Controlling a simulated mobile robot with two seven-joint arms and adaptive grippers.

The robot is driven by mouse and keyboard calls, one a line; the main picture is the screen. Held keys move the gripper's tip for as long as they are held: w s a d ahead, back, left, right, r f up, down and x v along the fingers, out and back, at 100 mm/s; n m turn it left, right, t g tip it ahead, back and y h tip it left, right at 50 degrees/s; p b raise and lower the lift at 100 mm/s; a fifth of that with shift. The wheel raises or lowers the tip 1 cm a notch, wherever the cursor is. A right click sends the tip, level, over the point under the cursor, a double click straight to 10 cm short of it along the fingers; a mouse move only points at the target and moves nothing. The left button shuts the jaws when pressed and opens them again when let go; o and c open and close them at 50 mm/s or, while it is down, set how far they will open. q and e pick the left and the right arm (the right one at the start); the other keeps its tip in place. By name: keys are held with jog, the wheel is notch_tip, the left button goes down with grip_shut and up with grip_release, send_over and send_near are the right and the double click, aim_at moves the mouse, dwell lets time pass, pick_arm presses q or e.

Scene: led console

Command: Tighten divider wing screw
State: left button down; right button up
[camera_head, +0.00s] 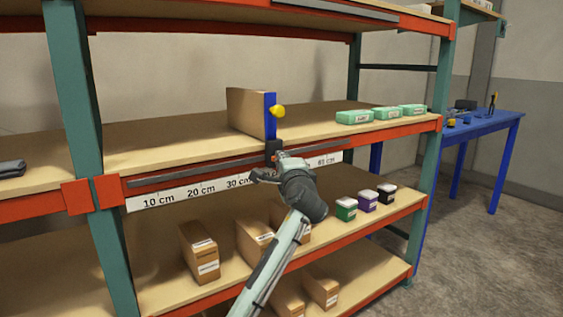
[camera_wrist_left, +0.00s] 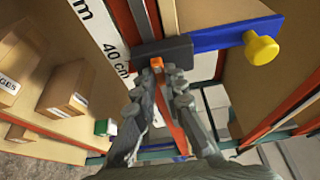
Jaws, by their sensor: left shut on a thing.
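The divider is a brown panel (camera_head: 247,112) with a blue front edge (camera_head: 270,115) and a yellow knob (camera_head: 278,111), upright on the middle shelf. A black clamp (camera_head: 272,148) joins its foot to the shelf's front rail; the clamp also shows in the wrist view (camera_wrist_left: 163,50), beside the 40 cm mark. The small orange wing screw (camera_wrist_left: 156,62) sits under the clamp. My left gripper (camera_head: 276,168) is at the clamp from below, its fingers (camera_wrist_left: 165,80) shut on the wing screw. The fingers partly hide the screw. My right gripper is not in view.
A scale strip (camera_head: 180,192) runs along the red shelf rail. Green boxes (camera_head: 387,114) stand right of the divider. Brown cartons (camera_head: 198,250) and small lidded tubs (camera_head: 367,200) stand on the shelf below. A blue table (camera_head: 480,122) is at the right. Floor at right is clear.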

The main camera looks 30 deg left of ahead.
pick_arm(q)
jog(key=shift+d+f, duration=0.1)
jog(key=shift+f, duration=0.05)
jog(key=c, duration=1.6)
grip_release()
jog(key=v, duration=1.2)
jog(key=shift+r, duration=0.2)
